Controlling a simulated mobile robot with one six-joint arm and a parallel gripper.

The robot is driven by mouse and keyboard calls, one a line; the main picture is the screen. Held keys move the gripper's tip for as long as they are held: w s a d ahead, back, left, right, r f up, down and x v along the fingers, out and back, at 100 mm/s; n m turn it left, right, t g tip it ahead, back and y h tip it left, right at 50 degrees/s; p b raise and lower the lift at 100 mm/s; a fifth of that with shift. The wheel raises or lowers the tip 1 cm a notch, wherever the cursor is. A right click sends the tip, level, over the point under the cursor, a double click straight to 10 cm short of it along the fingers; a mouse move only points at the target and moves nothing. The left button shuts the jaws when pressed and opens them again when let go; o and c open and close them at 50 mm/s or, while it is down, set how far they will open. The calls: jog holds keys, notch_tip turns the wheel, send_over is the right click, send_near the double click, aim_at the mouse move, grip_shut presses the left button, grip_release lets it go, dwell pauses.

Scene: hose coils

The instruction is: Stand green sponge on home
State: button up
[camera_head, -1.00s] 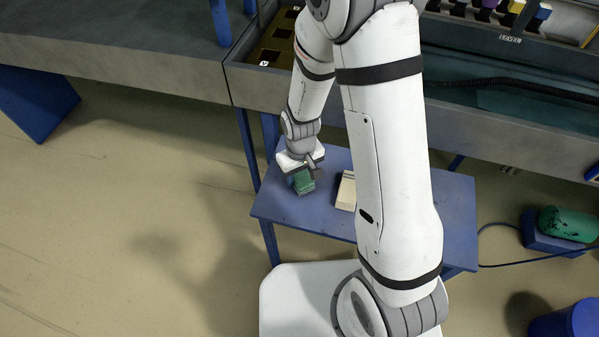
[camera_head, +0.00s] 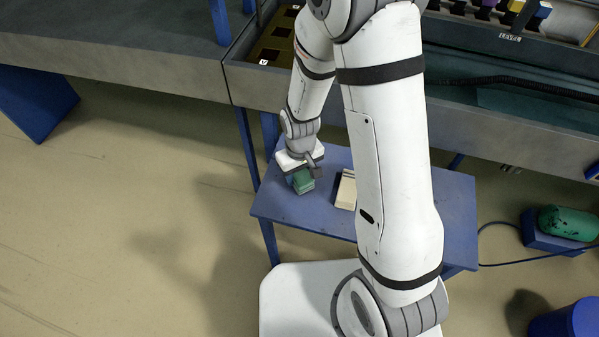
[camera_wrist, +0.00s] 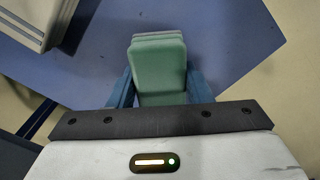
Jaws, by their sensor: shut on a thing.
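The green sponge (camera_head: 303,183) is a small green block with a paler layer at its end, over the left part of the blue side table (camera_head: 320,217). It also shows in the wrist view (camera_wrist: 158,68), between two blue fingers. My gripper (camera_head: 300,176) is shut on it from above. I cannot tell whether the sponge's underside touches the table. In the wrist view the blue table top (camera_wrist: 215,40) lies behind the sponge. I cannot make out a marked home spot; my gripper and arm hide part of the table.
A cream block (camera_head: 346,190) lies on the table right of the sponge, and shows at the wrist view's upper left (camera_wrist: 38,18). A grey bench (camera_head: 130,66) runs behind. The floor at left is clear.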

jog(key=shift+f+b, duration=0.55)
jog(key=shift+f, duration=0.05)
dwell(0.7)
jog(key=o, duration=0.9)
jog(key=shift+o, duration=0.2)
jog(key=shift+r, duration=0.1)
jog(key=shift+r+p, duration=3)
jog(key=shift+r, duration=0.9)
